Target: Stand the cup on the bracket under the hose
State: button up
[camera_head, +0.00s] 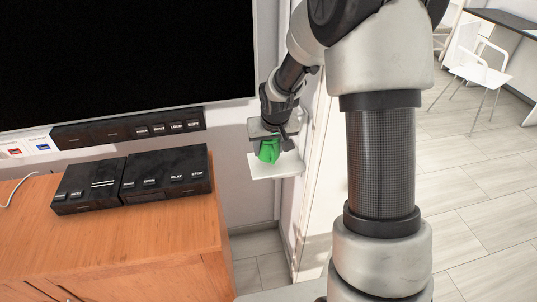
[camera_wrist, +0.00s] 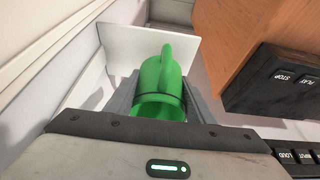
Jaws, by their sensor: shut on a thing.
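The green cup (camera_head: 269,151) is between the fingers of my gripper (camera_head: 270,138), which is shut on it. The wrist view shows the cup (camera_wrist: 160,82) between both fingers, with its handle pointing toward the top of the picture. The white bracket (camera_head: 277,171) is a flat plate beside the wall, directly below the cup in the head view. In the wrist view the bracket (camera_wrist: 118,50) lies behind the cup. I cannot tell whether the cup touches the plate. I cannot make out a hose in either view.
A wooden cabinet (camera_head: 140,243) stands to the left of the bracket, with two black button boxes (camera_head: 165,174) on top. A large black screen (camera_head: 120,60) hangs on the wall above. Open tiled floor (camera_head: 470,200) and a white chair (camera_head: 481,68) lie to the right.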

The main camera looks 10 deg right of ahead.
aim_at(268, 155)
jog(key=shift+w+f, duration=0.1)
jog(key=shift+w, duration=0.35)
jog(key=shift+s+f+b, duration=0.1)
jog(key=shift+f+b, duration=0.35)
jog(key=shift+f, duration=1.2)
jog(key=shift+f, duration=0.25)
jog(key=o, duration=1.2)
jog(key=shift+r, duration=0.1)
